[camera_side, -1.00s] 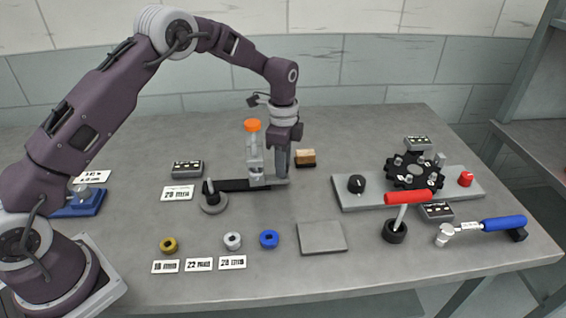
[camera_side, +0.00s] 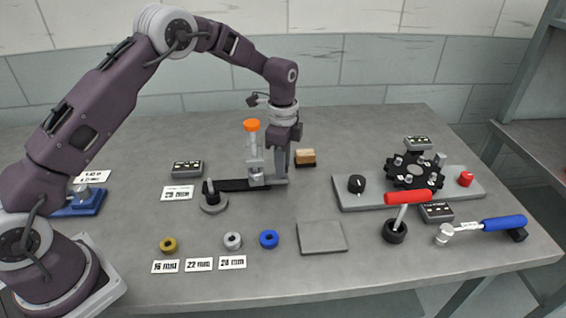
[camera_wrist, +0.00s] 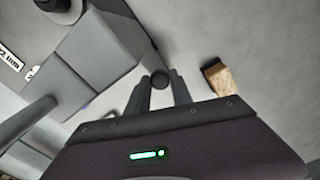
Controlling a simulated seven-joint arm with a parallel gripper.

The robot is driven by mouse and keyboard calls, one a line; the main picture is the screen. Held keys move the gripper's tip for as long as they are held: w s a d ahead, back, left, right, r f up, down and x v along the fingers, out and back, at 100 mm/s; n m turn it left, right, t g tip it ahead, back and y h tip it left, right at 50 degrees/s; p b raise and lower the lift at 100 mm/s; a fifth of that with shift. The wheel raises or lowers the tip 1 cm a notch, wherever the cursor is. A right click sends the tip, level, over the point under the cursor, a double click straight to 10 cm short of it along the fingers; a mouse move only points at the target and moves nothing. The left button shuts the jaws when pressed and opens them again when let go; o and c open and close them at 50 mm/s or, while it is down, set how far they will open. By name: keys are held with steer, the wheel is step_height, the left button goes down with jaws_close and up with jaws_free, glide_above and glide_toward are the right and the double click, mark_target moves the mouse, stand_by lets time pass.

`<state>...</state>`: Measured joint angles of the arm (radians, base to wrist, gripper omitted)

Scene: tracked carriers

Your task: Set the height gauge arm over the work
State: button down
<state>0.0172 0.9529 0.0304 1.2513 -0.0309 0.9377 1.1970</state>
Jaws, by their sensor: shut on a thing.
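The height gauge (camera_side: 254,160) is a pale grey upright with an orange cap (camera_side: 251,125), standing on a black rail (camera_side: 232,185). My gripper (camera_side: 284,168) points down just right of the upright. In the wrist view, my gripper (camera_wrist: 160,95) is shut on a dark round knob (camera_wrist: 160,77) between its fingertips. A large grey block (camera_wrist: 98,48) of the gauge is beside the fingers in the wrist view. Which part is the gauge arm is hard to tell.
A wooden-topped block (camera_side: 305,157) stands close right of my gripper. A small dark box (camera_side: 187,169) and a label (camera_side: 178,192) lie left. Coloured rings, including a blue one (camera_side: 269,239), and a grey plate (camera_side: 321,237) are in front. A fixture plate (camera_side: 350,202) is right.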

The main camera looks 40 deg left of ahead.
steer(key=s+a, duration=0.8)
steer(key=shift+a, duration=0.1)
steer(key=c, duration=1.1)
jaws_free()
steer(key=shift+c, duration=0.2)
steer(key=shift+r, duration=0.2)
step_height(320, 180, up, 7)
steer(key=shift+f, duration=0.1)
